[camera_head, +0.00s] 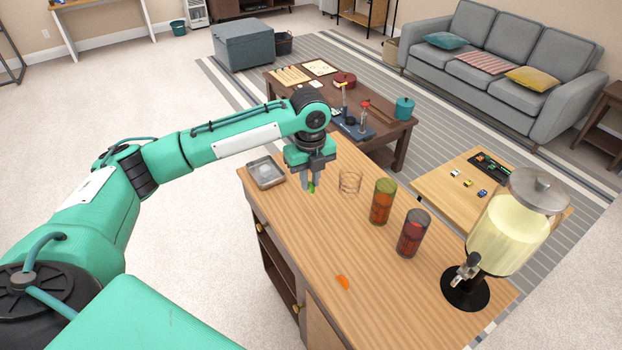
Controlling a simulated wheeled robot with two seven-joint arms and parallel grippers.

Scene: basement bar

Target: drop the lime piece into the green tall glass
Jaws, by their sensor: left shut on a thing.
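My left gripper (310,186) points down over the wooden bar counter and is shut on the small green lime piece (312,188). The fingers partly hide the lime piece, and I cannot tell whether it is clear of the counter top. The green tall glass (382,202) stands upright to the right of the gripper, with reddish-orange colour inside its lower part. A short clear glass (350,183) stands between the gripper and the green glass. My right gripper is not in view.
A metal tray (265,172) lies left of the gripper. A dark grey-red tall glass (413,233) stands right of the green one. A drink dispenser (510,228) stands at the right end. An orange piece (343,282) lies near the front edge. The counter's middle (335,235) is clear.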

